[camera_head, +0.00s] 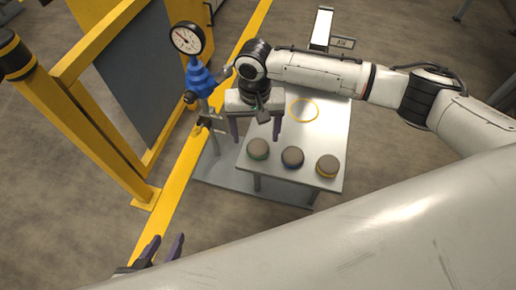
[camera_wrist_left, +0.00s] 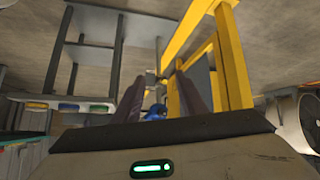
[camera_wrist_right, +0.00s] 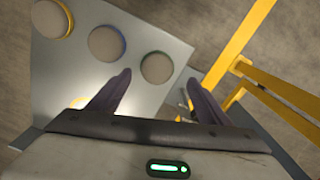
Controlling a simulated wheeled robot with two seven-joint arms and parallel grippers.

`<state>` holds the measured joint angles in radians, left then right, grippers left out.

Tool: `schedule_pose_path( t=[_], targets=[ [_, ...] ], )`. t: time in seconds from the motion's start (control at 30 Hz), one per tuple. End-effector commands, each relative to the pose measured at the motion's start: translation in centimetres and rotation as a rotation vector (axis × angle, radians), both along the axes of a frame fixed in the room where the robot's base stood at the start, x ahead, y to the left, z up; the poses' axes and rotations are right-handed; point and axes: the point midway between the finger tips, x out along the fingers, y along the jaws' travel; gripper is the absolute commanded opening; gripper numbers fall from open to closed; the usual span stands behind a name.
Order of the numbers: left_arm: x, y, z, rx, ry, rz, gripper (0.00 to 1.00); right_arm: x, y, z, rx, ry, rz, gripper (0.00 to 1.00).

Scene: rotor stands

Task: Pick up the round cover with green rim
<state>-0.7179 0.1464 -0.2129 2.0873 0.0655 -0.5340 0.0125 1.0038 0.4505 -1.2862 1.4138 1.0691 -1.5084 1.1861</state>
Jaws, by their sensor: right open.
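The round cover with green rim (camera_head: 258,149) has a grey-brown top and lies at the left of a row of three on the metal table (camera_head: 318,145). It also shows in the right wrist view (camera_wrist_right: 157,67), just beyond the fingertips and between their lines. My right gripper (camera_head: 256,138) is open and empty, pointing down above the table near this cover, apart from it. My left gripper (camera_head: 165,250) is open and empty, low at the left and away from the table.
A blue-rimmed cover (camera_head: 292,157) and a yellow-rimmed cover (camera_head: 327,166) lie to the right. A yellow ring (camera_head: 303,110) marks the tabletop. A blue stand with a gauge (camera_head: 187,38) rises close left of my right gripper. A yellow frame (camera_head: 75,110) stands further left.

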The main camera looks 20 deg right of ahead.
Motion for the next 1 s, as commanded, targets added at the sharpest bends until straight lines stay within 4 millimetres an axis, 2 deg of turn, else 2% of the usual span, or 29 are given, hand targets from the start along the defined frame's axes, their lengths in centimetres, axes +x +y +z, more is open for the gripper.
schedule_pose_path(
  t=[0.1,0.3,0.57,0.67,0.87,1.0],
  targets=[
    [0.1,-0.1,-0.5,-0.008,-0.007,0.004,0.38,-0.6,-0.4,-2.1,-0.002,0.003,-0.001,0.72],
    [-0.1,-0.2,-0.8,-0.018,-0.008,0.008,0.38,-0.8,-0.5,-4.4,0.0,0.001,0.0,0.72],
    [-0.1,-0.3,-0.5,-0.023,-0.011,0.011,0.38,-0.7,-0.4,-4.7,0.001,0.001,0.0,0.72],
    [-0.1,-0.4,-0.4,-0.026,-0.012,0.012,0.38,-0.7,-0.4,-4.6,0.001,0.001,0.001,0.58],
    [0.0,-0.4,-0.4,-0.026,-0.014,0.013,0.38,-0.7,-0.4,-4.6,0.001,0.0,0.001,0.24],
    [0.1,-0.4,-0.4,-0.025,-0.015,0.012,0.38,-0.7,-0.4,-4.6,0.001,0.0,0.001,0.24]
  ],
)
